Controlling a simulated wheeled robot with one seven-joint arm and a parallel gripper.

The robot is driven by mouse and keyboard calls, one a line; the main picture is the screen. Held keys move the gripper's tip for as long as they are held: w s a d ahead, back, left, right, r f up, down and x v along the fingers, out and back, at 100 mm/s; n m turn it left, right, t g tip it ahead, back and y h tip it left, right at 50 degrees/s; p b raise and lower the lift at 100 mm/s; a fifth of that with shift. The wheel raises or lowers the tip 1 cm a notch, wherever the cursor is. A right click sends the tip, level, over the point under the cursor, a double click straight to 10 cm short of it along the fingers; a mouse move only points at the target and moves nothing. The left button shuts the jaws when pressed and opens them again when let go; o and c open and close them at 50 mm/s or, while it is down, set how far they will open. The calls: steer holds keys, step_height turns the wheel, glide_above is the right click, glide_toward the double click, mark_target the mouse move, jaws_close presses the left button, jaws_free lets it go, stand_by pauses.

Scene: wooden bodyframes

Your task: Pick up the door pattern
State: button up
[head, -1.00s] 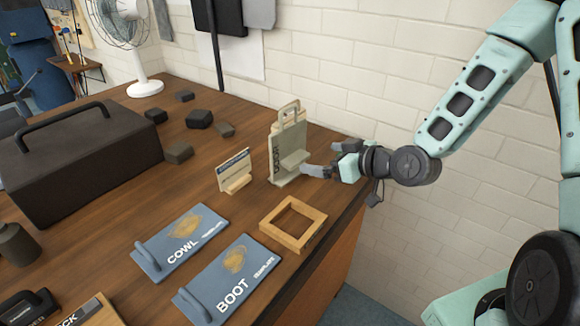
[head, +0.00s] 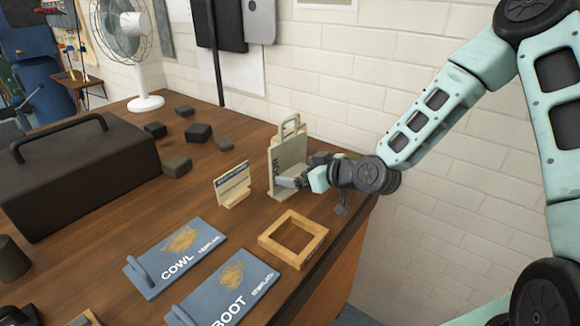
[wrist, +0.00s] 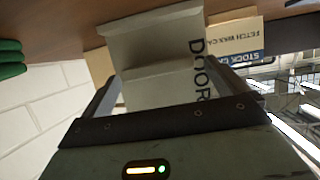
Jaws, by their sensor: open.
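The door pattern (head: 287,158) is a pale beige upright board with a handle loop on top. It stands near the back right of the wooden bench. In the wrist view the door pattern (wrist: 155,75) shows the dark letters "DOOR" along its right side, and it fills the space ahead of my fingers. My gripper (head: 290,183) is open at the board's lower right side, in front of its face. In the wrist view the two fingers of my gripper (wrist: 152,98) stand apart, one at each side of the board. Whether they touch it I cannot tell.
A small card on a wooden stand (head: 233,186) is just left of the pattern. A square wooden frame (head: 313,241) lies in front. Blue COWL (head: 175,262) and BOOT (head: 225,292) templates lie nearer. A white brick wall (head: 400,60) rises behind.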

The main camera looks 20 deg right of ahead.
mark_target(301, 134)
steer(key=shift+w+a+f, duration=0.1)
steer(key=shift+w, duration=0.1)
steer(key=c, duration=1.2)
steer(key=shift+o, duration=0.2)
step_height(301, 134, up, 10)
steer(key=shift+r, duration=0.1)
